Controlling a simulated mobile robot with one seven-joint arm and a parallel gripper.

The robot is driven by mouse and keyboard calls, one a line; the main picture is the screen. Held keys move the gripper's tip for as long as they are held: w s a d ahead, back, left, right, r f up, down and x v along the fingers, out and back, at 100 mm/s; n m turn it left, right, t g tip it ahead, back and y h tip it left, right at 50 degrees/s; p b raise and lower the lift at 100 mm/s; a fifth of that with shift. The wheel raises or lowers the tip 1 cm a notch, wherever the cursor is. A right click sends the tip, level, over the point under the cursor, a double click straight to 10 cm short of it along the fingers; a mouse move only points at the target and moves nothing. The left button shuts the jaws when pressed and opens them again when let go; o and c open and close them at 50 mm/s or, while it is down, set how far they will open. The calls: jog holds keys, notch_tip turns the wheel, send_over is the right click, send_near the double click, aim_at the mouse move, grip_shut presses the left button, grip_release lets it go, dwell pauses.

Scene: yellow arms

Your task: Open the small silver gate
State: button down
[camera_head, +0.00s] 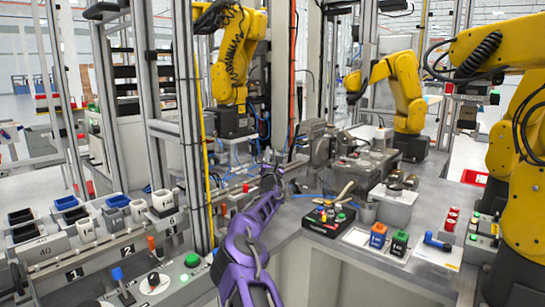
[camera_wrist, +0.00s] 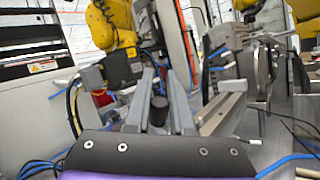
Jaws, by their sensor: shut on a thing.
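My gripper (camera_wrist: 160,75) reaches away from the camera, and its two grey fingers converge in the wrist view. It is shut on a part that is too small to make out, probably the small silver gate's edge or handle. A dark cylinder (camera_wrist: 158,110) shows between the fingers, lower down. In the head view my purple arm reaches up the middle, with the gripper (camera_head: 278,170) beside a silver machine (camera_head: 315,135) on the bench. Silver metal parts (camera_wrist: 262,70) of it stand right of the fingers in the wrist view. The gate's outline and how far it stands open cannot be told.
Yellow robot arms stand behind (camera_head: 235,60) and at the right (camera_head: 515,150). A black button box (camera_head: 328,219) lies right of my arm, near blue and green blocks. An aluminium frame post (camera_head: 190,130) and a control panel (camera_head: 150,285) are at the left.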

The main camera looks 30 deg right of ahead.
jog(key=shift+s+r, duration=0.1)
dwell(0.5)
jog(key=c, duration=0.8)
grip_release()
jog(key=shift+o, duration=0.2)
jog(key=v, duration=1.7)
jog(key=shift+f, duration=0.25)
jog(key=shift+s, duration=0.1)
